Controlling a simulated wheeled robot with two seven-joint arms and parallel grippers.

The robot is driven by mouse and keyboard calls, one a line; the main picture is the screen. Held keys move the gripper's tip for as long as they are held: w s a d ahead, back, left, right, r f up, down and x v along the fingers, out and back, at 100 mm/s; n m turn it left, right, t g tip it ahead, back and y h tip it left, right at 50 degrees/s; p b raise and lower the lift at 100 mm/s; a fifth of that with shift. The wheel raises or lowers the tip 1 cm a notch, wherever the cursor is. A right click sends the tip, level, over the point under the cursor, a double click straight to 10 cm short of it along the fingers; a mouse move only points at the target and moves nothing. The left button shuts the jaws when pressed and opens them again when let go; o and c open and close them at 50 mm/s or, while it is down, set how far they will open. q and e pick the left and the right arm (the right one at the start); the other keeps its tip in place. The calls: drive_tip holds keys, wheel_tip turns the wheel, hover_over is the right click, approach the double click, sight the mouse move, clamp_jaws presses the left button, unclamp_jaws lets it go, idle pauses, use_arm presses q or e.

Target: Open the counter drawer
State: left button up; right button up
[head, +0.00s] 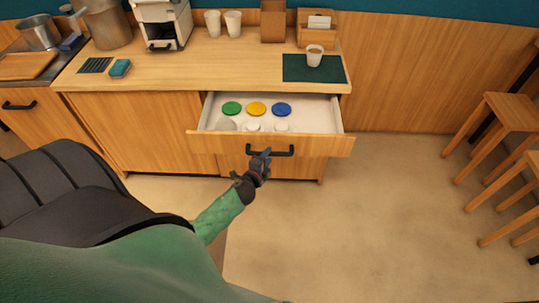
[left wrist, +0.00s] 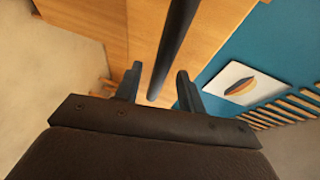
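The counter drawer (head: 340,146) is pulled out from under the counter, and its inside shows. It has a black bar handle (head: 287,152) on its wooden front. My left gripper (head: 263,156) is at the left part of this handle. In the left wrist view, the dark handle bar (left wrist: 174,40) runs between the two fingers of the left gripper (left wrist: 159,88), with gaps visible on both sides. The fingers are apart. My right gripper is in neither view.
Inside the drawer are green (head: 232,108), yellow (head: 256,108) and blue (head: 281,109) lids and several whitish round items. A cup (head: 314,56) stands on a dark green mat (head: 335,73) on the counter. Wooden stools (head: 507,112) stand at the right. Floor in front is clear.

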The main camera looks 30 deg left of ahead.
use_arm(q)
drive_tip(key=b+v, duration=0.1)
drive_tip(key=v, duration=0.4)
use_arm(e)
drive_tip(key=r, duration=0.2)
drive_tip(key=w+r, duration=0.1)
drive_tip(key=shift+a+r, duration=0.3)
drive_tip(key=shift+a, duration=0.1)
use_arm(q)
drive_tip(key=shift+f, duration=0.1)
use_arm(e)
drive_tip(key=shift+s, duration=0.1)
